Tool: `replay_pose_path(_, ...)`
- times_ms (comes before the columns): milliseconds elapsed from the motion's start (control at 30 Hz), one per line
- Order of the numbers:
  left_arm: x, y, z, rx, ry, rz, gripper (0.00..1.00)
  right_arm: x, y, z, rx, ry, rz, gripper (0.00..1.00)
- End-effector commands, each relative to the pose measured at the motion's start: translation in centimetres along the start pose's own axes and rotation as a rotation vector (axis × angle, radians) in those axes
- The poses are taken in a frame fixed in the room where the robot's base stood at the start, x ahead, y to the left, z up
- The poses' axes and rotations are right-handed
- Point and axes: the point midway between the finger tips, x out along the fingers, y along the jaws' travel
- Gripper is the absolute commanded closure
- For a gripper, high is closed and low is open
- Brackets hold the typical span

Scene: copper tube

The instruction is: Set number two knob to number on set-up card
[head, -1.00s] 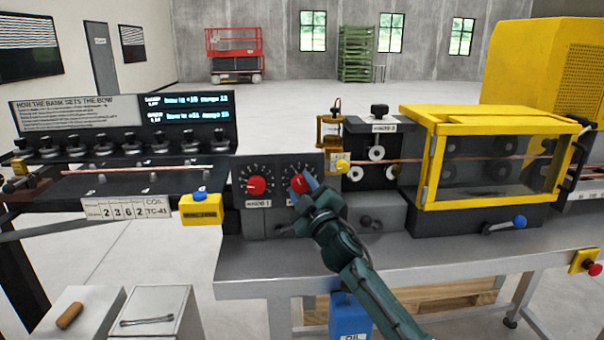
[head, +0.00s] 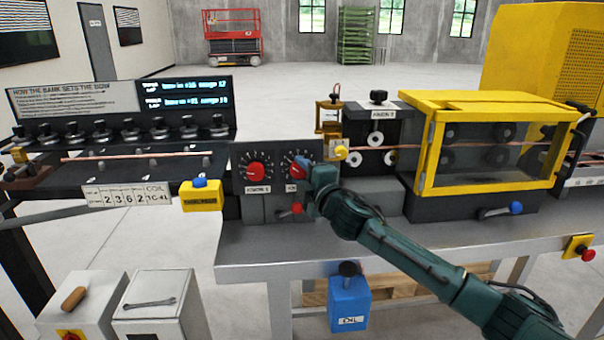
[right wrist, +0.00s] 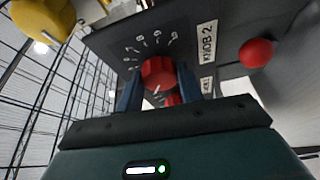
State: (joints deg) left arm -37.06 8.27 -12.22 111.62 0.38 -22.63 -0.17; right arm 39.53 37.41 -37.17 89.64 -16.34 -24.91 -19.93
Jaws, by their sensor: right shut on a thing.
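The number two knob (right wrist: 158,72) is red and sits on a dark panel with a white number scale, beside a "KNOB 2" label (right wrist: 207,42). The blue fingers of my right gripper (right wrist: 158,86) are on either side of it, shut on it. In the head view the right gripper (head: 308,168) covers most of this knob. I cannot read which number it points to. The set-up card (head: 127,196) hangs at the left and reads 2 3 6 2, with COIL beside it. My left gripper is not in view.
The red number one knob (head: 256,172) is just left of my right gripper. A red ball handle (head: 297,208) is below the knobs. A yellow guarded box (head: 480,150) stands to the right. A blue oil can (head: 349,300) is below the bench edge.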

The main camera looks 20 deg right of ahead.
Motion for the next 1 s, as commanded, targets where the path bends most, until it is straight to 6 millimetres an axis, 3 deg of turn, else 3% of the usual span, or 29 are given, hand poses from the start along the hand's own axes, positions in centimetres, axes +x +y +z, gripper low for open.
replay_pose_path(400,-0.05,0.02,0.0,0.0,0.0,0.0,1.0,0.01,0.06,0.04,-0.007,-0.001,-0.001,0.86)
replay_pose_path(433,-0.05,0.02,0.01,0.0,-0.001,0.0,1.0,0.01,0.06,0.03,-0.007,-0.001,-0.001,0.61)
replay_pose_path(600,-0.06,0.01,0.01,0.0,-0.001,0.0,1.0,0.01,0.05,0.01,-0.006,-0.001,-0.001,0.47)
replay_pose_path(700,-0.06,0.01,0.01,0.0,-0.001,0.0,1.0,0.01,0.05,0.0,-0.005,0.0,-0.001,0.41)
replay_pose_path(1000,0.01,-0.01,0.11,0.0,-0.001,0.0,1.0,-0.43,-0.09,0.05,-0.005,-0.001,-0.002,0.41)
